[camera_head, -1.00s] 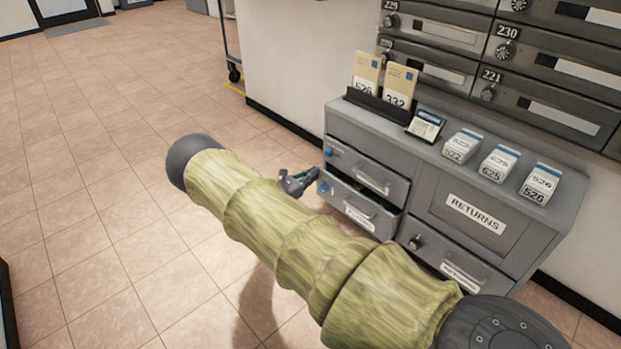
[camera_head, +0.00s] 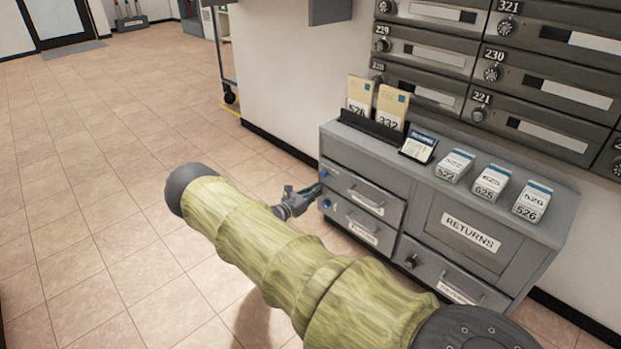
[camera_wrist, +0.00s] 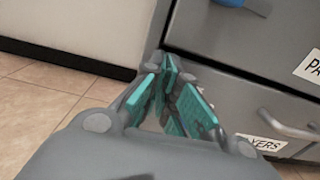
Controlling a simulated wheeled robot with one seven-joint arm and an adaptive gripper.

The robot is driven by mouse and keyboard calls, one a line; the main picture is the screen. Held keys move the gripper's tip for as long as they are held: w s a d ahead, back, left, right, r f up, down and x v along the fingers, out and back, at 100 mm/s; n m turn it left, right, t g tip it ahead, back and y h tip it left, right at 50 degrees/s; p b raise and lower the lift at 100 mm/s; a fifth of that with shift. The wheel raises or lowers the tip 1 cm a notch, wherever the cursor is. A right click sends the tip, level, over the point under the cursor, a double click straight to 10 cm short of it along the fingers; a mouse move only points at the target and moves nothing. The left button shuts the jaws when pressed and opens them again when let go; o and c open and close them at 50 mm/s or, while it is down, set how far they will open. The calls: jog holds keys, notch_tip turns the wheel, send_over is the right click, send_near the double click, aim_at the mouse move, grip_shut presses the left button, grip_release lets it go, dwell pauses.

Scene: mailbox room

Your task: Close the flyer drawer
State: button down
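The flyer drawer (camera_head: 362,222) is the lower left drawer of the grey cabinet (camera_head: 338,140). Its front now looks flush or nearly flush with the cabinet, and no interior shows. In the wrist view its handle (camera_wrist: 285,127) and a label ending in "YERS" (camera_wrist: 262,143) show at the lower right. My gripper (camera_head: 308,193) is at the cabinet's left front, by the left ends of the drawers. In the wrist view my gripper (camera_wrist: 180,100) has teal finger pads a little apart with nothing between them. Whether a fingertip touches the drawer front cannot be told.
Above is another drawer (camera_head: 363,193) with a blue knob. The returns door (camera_head: 470,232) is to the right. Card stacks (camera_head: 492,182) and a file rack (camera_head: 372,125) stand on the cabinet top. Open tiled floor (camera_head: 100,200) lies to the left.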

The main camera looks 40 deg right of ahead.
jog(key=shift+s+d+r, duration=0.15)
jog(key=shift+d, duration=0.15)
jog(key=a+p, duration=0.5)
jog(key=a, duration=0.9)
jog(key=shift+w+a+f+p, duration=0.2)
jog(key=shift+a+p, duration=0.1)
jog(key=shift+a, duration=0.05)
